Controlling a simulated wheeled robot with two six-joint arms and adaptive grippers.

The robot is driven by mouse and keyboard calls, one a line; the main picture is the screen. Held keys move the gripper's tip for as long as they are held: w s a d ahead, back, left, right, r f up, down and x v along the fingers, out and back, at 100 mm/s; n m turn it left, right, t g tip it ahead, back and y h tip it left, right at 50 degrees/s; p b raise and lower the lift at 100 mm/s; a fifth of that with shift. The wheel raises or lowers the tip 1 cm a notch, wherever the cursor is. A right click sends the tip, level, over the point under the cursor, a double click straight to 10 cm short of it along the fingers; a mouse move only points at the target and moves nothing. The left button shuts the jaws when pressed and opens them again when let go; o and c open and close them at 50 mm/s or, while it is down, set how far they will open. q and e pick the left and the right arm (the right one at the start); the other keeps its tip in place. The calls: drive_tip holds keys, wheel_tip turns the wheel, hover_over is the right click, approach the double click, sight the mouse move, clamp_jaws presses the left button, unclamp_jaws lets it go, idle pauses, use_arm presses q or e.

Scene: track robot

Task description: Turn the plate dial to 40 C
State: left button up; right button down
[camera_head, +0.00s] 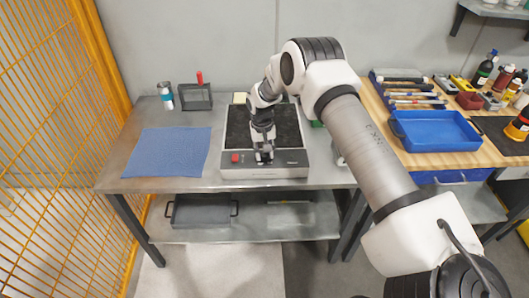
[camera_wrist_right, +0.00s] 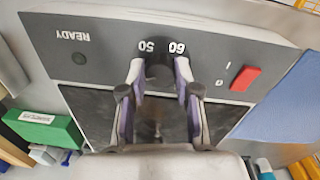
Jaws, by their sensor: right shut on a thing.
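The dark dial (camera_wrist_right: 158,72) sits between the upside-down numbers 50 and 60; other marks and the pointer are hidden or not readable. My right gripper (camera_wrist_right: 158,78) is shut on the dial, one finger on each side. It also shows in the head view (camera_head: 264,154), reaching down to the panel. My left gripper is not in view.
A red switch (camera_wrist_right: 245,78) and a READY lamp (camera_wrist_right: 79,59) flank the dial. A blue mat (camera_head: 168,152) lies left of the plate. Behind are a mesh tray (camera_head: 196,98) and a bottle (camera_head: 165,97). A blue tray (camera_head: 437,131) is on the wooden bench at right.

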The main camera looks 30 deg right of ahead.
sight(262, 155)
drive_tip(key=shift+s+f, duration=0.2)
drive_tip(key=shift+f, duration=0.05)
drive_tip(key=c, duration=0.8)
unclamp_jaws()
drive_tip(key=shift+w, duration=0.15)
drive_tip(key=shift+r, duration=0.1)
drive_tip(key=r, duration=1.1)
drive_tip(key=shift+w+a+r, duration=0.2)
drive_tip(key=shift+a+r, duration=0.1)
drive_tip(key=shift+r, duration=0.1)
